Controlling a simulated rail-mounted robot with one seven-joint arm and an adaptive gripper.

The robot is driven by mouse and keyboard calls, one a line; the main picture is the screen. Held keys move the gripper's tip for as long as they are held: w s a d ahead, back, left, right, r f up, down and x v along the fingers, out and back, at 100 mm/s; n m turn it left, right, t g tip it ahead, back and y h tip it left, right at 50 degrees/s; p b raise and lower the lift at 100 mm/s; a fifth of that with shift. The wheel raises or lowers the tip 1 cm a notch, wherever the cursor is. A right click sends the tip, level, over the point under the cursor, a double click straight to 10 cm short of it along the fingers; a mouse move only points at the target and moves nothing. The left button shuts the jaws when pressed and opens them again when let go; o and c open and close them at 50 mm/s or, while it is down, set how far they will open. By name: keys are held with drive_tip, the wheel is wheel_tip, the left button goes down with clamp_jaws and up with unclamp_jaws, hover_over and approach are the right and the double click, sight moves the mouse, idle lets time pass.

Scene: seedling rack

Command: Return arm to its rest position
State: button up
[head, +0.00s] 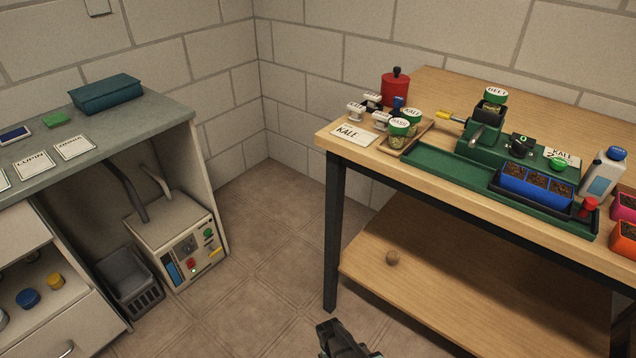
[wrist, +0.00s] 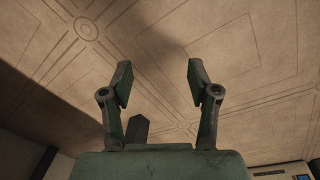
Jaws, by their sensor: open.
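My gripper (wrist: 158,85) shows in the wrist view with its two fingers spread wide apart and nothing between them. Behind the fingers is only the tiled floor and a shadow. In the head view a dark part of my arm's end (head: 343,338) shows at the bottom edge, low over the floor, in front of the wooden workbench and well below its top. It touches nothing that I can see. The rest of the arm is out of the picture.
A grey counter (head: 150,118) stands at left, with a control box (head: 180,238) and a bin (head: 130,280) below. Floor between is clear.

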drive_tip(key=s+d+r+m+g+b, duration=0.1)
drive_tip(key=s+d+r+g, duration=0.4)
drive_tip(key=s, duration=0.5)
drive_tip(key=s+d+r+m+g+y, duration=0.1)
drive_tip(key=s+d+r+m+g, duration=0.2)
drive_tip(key=s+r, duration=0.5)
drive_tip(key=s+d+r+g+b, duration=0.1)
drive_tip(key=s+d+r+g, duration=0.35)
drive_tip(key=s, duration=0.85)
drive_tip(key=w+r+t+p, duration=0.2)
drive_tip(key=r+p, duration=0.6)
drive_tip(key=p, duration=0.6)
drive_tip(key=w+r+t+p, duration=0.3)
drive_tip(key=r+p, duration=0.5)
drive_tip(key=p, duration=0.5)
drive_tip(key=shift+a+p, duration=0.2)
drive_tip(key=shift+p, duration=0.15)
